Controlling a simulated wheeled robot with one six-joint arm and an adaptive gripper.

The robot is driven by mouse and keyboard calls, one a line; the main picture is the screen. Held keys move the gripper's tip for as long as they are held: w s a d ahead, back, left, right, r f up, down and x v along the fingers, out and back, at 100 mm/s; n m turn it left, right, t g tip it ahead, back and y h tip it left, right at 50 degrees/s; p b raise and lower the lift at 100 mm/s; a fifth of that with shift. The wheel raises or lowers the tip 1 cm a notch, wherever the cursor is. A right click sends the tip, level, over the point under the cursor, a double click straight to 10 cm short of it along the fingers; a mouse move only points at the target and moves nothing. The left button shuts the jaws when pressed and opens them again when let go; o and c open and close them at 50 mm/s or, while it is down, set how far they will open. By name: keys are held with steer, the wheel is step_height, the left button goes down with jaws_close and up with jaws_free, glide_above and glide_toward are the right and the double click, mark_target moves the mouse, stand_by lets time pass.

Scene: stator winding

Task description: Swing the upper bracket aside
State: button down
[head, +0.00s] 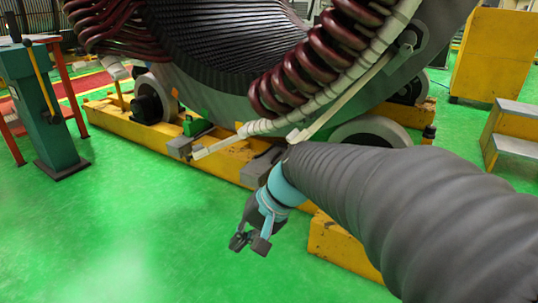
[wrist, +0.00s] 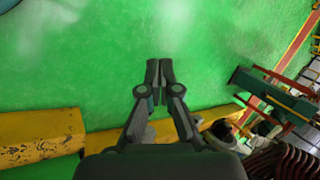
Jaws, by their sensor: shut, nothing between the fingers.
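The large stator (head: 240,95) stands at the back, with dark red coils (head: 325,50) along its right side. A pale, slim bar (head: 348,102) runs diagonally across its front at the right, up to a fitting near the rim. A second pale bar (head: 222,146) sits low at the left. I cannot tell for certain which part is the upper bracket. My gripper (head: 250,243) hangs low in front of the yellow base, pointing down, apart from both bars. In the wrist view its fingers (wrist: 159,78) are together and empty over green floor; neither bar is clearly visible there.
A yellow base (head: 140,127) with rollers (head: 365,132) carries the stator. Grey-topped yellow steps (head: 515,135) are at right. The green floor (head: 130,235) in front is clear.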

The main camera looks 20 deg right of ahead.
steer(key=w+d+f+m+t+y, duration=0.25)
steer(key=w+d+m, duration=0.2)
steer(key=w, duration=0.55)
steer(key=w+d+f+m+t+y, duration=0.1)
steer(key=w+d+m+t+y, duration=0.35)
steer(key=w, duration=0.65)
steer(key=w+d+f+m+t+h+b, duration=0.1)
steer(key=w+d+f+m+t+h, duration=0.2)
steer(key=d, duration=0.5)
steer(key=w+d+f+m+t+h, duration=0.25)
steer(key=d+f+m, duration=0.2)
steer(key=d, duration=0.25)
steer(key=w+d+f+m+t+h+b, duration=0.1)
steer(key=w+d+f+m+t, duration=0.2)
steer(key=d, duration=0.5)
steer(key=w+a+r+m, duration=0.1)
steer(key=w+a+r, duration=0.3)
steer(key=w, duration=0.3)
steer(key=shift+r+t, duration=0.35)
steer(key=shift+r, duration=0.3)
steer(key=shift+w+m, duration=0.15)
steer(key=shift+m, duration=0.1)
